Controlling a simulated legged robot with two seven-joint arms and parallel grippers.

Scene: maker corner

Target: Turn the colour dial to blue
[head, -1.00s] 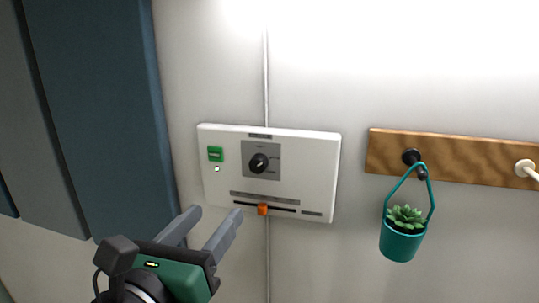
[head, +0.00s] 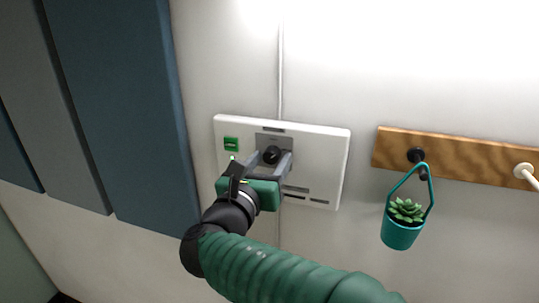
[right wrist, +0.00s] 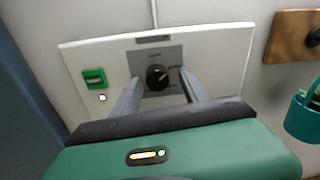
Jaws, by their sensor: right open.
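The colour dial (head: 271,154) is a round black knob on a grey square plate, set in a white wall panel (head: 334,160). In the right wrist view the dial (right wrist: 157,77) shows a pale pointer mark; its labels are too small to read. My right gripper (head: 269,160) is open at the dial. In the right wrist view its two grey fingers (right wrist: 158,85) stand on the left and right of the dial, apart from it in the picture. My gripper body and arm hide the lower left of the panel. My left gripper is not in view.
A green button (head: 231,144) is on the panel's left, with a small lit light below it. A wooden rail (head: 453,160) to the right carries a teal hanging pot (head: 401,234) with a succulent. Blue-grey panels (head: 115,110) cover the left wall.

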